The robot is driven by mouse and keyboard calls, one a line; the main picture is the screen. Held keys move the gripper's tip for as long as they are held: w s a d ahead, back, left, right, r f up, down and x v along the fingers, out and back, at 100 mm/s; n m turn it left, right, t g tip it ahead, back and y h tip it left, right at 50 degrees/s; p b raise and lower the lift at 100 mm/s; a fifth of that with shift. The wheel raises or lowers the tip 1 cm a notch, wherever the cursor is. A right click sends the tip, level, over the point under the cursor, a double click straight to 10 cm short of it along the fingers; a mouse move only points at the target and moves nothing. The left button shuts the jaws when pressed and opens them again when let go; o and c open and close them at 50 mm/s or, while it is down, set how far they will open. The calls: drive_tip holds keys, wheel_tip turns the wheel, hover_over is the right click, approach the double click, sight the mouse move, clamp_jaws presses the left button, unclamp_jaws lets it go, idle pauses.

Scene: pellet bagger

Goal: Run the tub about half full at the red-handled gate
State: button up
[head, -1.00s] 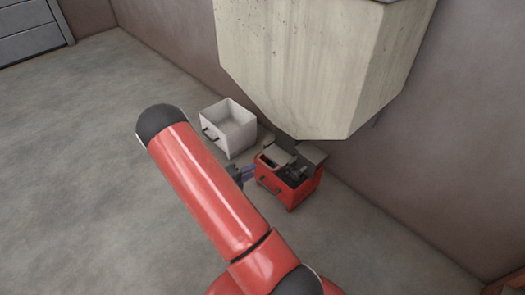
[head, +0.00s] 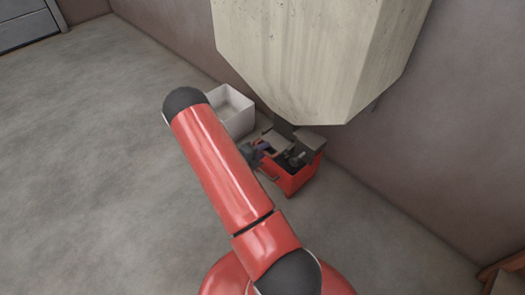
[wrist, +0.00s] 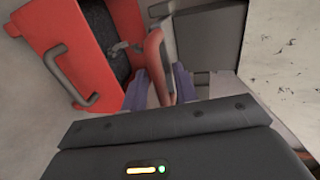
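The red tub (head: 288,179) stands on the floor under the hopper's spout; in the wrist view it (wrist: 58,30) is at upper left, with its grey handle and a dark inside. How full it is I cannot tell. The red gate handle (wrist: 155,58) is a bar in the middle of the wrist view. My gripper (wrist: 163,78) has its purple fingers on either side of this bar; whether they press on it I cannot tell. In the head view my gripper (head: 250,152) is at the tub's left, partly hidden by my arm.
The pale hopper (head: 300,55) hangs over the tub, close to the wall. A white tub (head: 236,115) stands behind and left of the red one, partly hidden by my arm. The floor at left is clear. A wooden object (head: 505,270) shows at lower right.

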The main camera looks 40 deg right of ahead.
clamp_jaws()
drive_tip(key=shift+r+x, duration=0.2)
drive_tip(key=shift+x, duration=0.75)
drive_tip(key=shift+r+x, duration=0.2)
drive_tip(key=shift+x, duration=0.75)
drive_tip(key=shift+d, duration=0.1)
unclamp_jaws()
drive_tip(key=shift+d, duration=0.15)
drive_tip(key=v, duration=0.7)
drive_tip(key=shift+a, duration=0.45)
